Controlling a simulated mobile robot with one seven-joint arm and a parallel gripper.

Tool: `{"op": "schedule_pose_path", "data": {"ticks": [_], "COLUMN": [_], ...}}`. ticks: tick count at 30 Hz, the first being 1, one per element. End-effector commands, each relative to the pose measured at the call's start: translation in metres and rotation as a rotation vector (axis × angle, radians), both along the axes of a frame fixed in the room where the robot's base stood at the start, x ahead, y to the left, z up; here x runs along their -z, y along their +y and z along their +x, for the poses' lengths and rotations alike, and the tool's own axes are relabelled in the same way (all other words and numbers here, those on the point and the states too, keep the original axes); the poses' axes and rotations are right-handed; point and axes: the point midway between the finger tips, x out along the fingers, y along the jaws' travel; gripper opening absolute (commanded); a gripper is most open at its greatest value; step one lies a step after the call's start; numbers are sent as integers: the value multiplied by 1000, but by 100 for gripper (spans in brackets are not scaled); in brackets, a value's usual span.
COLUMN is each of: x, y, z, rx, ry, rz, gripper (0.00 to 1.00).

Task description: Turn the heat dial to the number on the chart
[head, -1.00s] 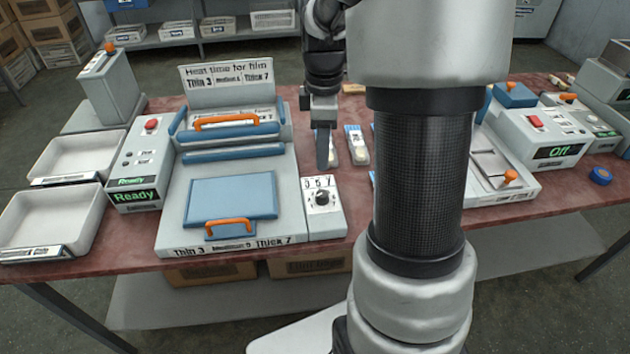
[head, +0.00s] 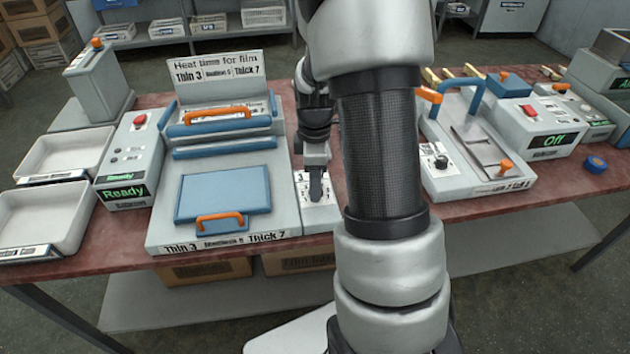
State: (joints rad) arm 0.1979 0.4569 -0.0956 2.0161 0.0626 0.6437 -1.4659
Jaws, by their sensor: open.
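The heat time chart (head: 214,69) stands on the back of the blue-and-grey press and reads Thin 3, Medium (its number is too small to be sure of), Thick 7. The same words run along the press's front edge (head: 218,243). The dial panel (head: 322,216) is a white plate at the press's right side. My gripper (head: 316,188) points down right over this panel, its dark fingers in front of the knob. The knob and most of its numbers are hidden, so I cannot tell its setting or whether the fingers touch it. The gripper is open.
The press's blue plate (head: 225,193) with an orange handle lies left of the gripper. A box showing Ready (head: 124,192) and white trays (head: 45,218) are farther left. Right of my arm stands another machine with a dial (head: 440,162), beside a box showing Off (head: 553,140).

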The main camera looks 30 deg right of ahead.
Motion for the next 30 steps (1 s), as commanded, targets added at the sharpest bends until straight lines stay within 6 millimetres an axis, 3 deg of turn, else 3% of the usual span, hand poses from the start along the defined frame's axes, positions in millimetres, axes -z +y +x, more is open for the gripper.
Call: {"op": "schedule_pose_path", "data": {"ticks": [2,9,20,30], "x": [0,0,-1,-1], "y": [0,0,0,0], "z": [0,0,0,1], "rx": [0,0,54,297], "ry": [0,0,0,1], "rz": [0,0,0,1], "gripper": [43,3,2,2]}}
